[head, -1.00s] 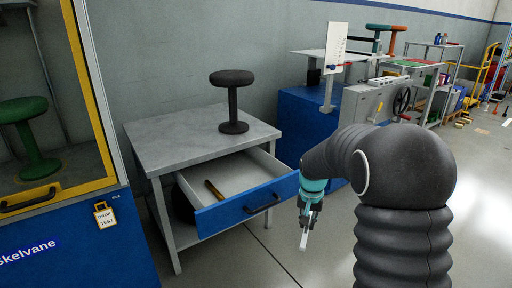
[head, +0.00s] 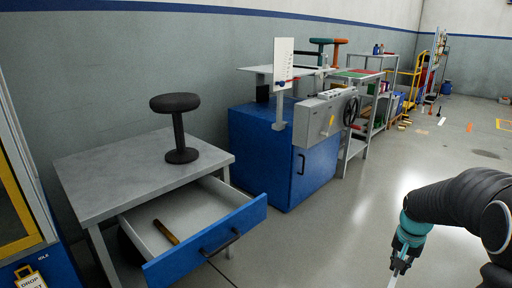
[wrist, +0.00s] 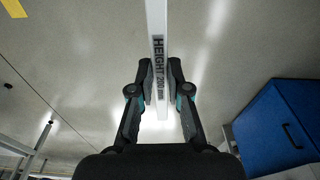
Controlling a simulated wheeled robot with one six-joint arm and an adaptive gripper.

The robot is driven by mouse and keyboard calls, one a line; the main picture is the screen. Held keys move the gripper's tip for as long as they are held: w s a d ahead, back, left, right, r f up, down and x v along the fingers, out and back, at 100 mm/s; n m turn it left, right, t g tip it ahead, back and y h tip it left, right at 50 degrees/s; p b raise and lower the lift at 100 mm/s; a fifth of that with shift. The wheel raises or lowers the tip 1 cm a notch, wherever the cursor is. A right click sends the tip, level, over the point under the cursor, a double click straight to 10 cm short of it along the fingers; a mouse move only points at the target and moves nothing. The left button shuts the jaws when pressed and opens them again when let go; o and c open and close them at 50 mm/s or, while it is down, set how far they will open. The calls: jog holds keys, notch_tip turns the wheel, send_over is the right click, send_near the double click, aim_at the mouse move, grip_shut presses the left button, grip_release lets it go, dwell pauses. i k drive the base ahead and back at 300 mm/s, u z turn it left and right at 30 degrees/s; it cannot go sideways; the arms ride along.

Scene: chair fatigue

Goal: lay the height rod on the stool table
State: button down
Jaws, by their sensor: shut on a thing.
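In the wrist view a white height rod (wrist: 159,45), marked "HEIGHT 200 mm", stands between the two dark fingers of my gripper (wrist: 160,88). The fingers are shut on it. In the head view my gripper (head: 400,262) is low at the right, over open floor, with the rod (head: 393,280) pointing down and cut by the frame edge. The grey stool table (head: 100,180) is at the left, well away from my gripper. A black stool (head: 177,128) stands upright on its top, toward the back right.
The table's blue-fronted drawer (head: 208,243) is pulled open and holds a brown-handled thing (head: 165,232). A blue cabinet (head: 262,160) with a grey machine (head: 326,116) stands behind. The table top's front and left are bare. Floor between table and gripper is clear.

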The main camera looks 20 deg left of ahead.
aim_at(116, 181)
jog(key=z, duration=0.1)
jog(key=k, duration=0.65)
jog(key=u, duration=1.35)
